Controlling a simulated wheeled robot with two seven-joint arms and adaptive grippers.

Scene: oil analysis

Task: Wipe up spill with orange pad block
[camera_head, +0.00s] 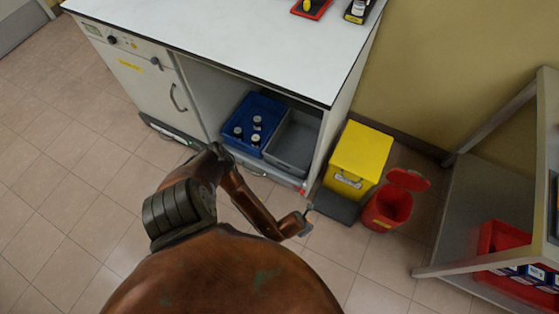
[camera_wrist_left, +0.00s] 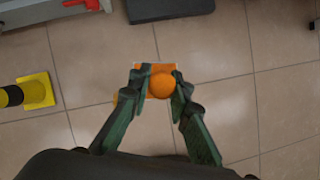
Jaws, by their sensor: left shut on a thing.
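The orange pad block (camera_wrist_left: 161,69) with its round orange knob is in the left wrist view, low over or on the tiled floor; I cannot tell if it touches. My left gripper (camera_wrist_left: 160,85) is shut on it, with dark green fingers on either side of the knob. In the head view my brown arm covers much of the floor in front of the cabinet, and the pad does not show. I see no clear spill in either view. My right gripper is not in view.
A yellow bin (camera_head: 360,158) and an open red bin (camera_head: 387,208) stand right of the white cabinet (camera_head: 133,75). A dark base (camera_wrist_left: 170,8) lies beyond the pad. A yellow and black object (camera_wrist_left: 35,91) is left of it. A shelf (camera_head: 450,225) stands at right.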

